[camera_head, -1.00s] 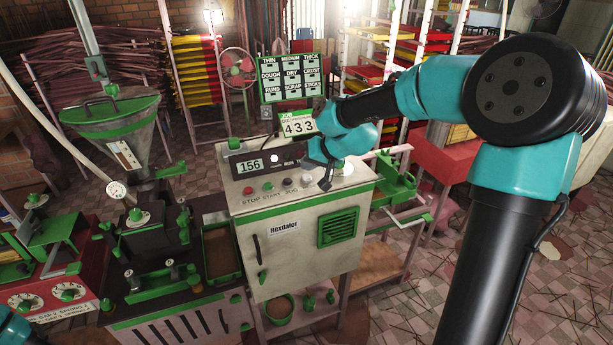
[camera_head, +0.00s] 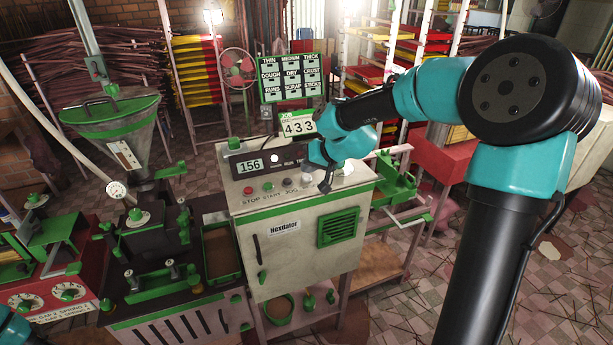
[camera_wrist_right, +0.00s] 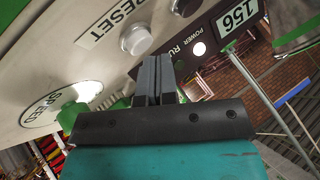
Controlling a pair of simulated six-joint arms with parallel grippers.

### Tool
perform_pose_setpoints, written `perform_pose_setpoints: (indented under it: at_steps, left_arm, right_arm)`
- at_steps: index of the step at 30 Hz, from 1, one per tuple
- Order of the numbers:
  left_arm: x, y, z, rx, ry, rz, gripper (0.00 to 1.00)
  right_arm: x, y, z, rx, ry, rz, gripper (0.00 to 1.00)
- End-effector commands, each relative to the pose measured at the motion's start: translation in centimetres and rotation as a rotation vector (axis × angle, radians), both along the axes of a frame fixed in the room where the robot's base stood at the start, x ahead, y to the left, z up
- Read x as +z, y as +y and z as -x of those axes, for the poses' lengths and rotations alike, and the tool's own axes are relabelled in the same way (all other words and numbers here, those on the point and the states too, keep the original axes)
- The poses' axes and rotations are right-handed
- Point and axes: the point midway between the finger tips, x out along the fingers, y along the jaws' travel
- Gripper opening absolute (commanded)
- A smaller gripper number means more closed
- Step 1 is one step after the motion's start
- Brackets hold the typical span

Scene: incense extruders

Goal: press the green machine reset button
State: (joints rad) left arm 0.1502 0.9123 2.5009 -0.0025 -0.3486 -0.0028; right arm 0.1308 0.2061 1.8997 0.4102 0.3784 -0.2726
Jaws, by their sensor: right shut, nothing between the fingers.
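The cream and green machine cabinet (camera_head: 290,245) stands in the middle of the head view, with a row of buttons along its sloped top. In the right wrist view, a pale grey round button (camera_wrist_right: 137,40) sits beside the RESET label (camera_wrist_right: 112,18). My right gripper (camera_head: 326,184) is over the right part of the panel. It is shut and empty. In the wrist view, the closed fingertips (camera_wrist_right: 156,62) are just below and right of the pale button; whether they touch it I cannot tell. My left gripper is out of view.
The panel's red STOP button (camera_head: 248,190) and 156 display (camera_head: 250,166) are left of my right gripper. The SPEED label (camera_wrist_right: 42,108) and a green knob (camera_wrist_right: 74,115) are left of the fingers. A hopper machine (camera_head: 112,120) stands at left.

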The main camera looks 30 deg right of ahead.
Motion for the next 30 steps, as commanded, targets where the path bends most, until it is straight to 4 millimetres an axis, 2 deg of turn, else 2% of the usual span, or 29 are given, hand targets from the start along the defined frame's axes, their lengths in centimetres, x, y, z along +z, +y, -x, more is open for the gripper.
perform_pose_setpoints:
  at_steps: [30]
  left_arm:
    - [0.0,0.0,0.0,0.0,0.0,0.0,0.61]
  right_arm:
    - [-0.8,0.02,-0.01,0.001,0.001,0.0,0.0]
